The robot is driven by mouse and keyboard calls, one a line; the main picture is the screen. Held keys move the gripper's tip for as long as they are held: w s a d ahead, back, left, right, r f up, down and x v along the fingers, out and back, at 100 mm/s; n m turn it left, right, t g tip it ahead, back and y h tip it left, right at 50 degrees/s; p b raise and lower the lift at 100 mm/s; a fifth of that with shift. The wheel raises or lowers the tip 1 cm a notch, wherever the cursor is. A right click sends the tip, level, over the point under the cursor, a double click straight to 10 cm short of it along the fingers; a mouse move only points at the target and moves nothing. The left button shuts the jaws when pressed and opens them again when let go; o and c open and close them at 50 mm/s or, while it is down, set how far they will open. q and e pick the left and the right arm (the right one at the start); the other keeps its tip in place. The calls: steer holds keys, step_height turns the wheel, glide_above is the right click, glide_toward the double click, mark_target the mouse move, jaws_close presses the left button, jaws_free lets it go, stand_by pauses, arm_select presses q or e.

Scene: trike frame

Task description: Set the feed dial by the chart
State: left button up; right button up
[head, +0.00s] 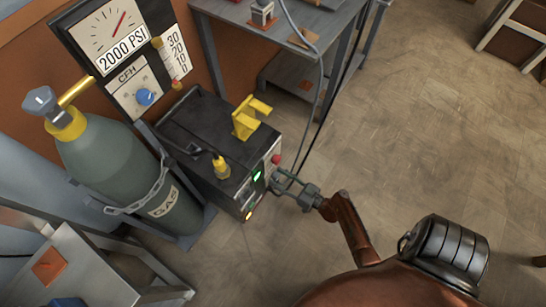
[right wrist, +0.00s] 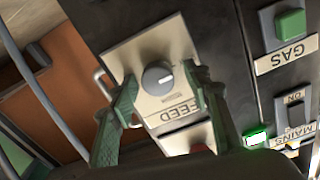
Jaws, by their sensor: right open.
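The feed dial (right wrist: 157,77) is a round grey knob on a pale plate marked FEED in the right wrist view. A pale mark on it seems to point right in the picture; no scale marks are readable. The plate is on the dark welding machine (head: 190,140). My right gripper (head: 283,181) is at the machine's front in the head view. In the right wrist view the same gripper (right wrist: 160,80) is open, its green fingers on either side of the dial; I cannot tell whether they touch it. My left gripper is not in view. I cannot make out a chart.
A green GAS button (right wrist: 290,24) and a MAINS switch (right wrist: 297,113) are right of the dial. A chained gas cylinder (head: 115,165) and gauge boards (head: 125,50) stand left of the machine. A cable hangs from the table (head: 245,15) behind.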

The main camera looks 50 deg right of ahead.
steer(key=shift+d, duration=0.15)
steer(key=shift+c, duration=0.3)
steer(key=c, duration=1.1)
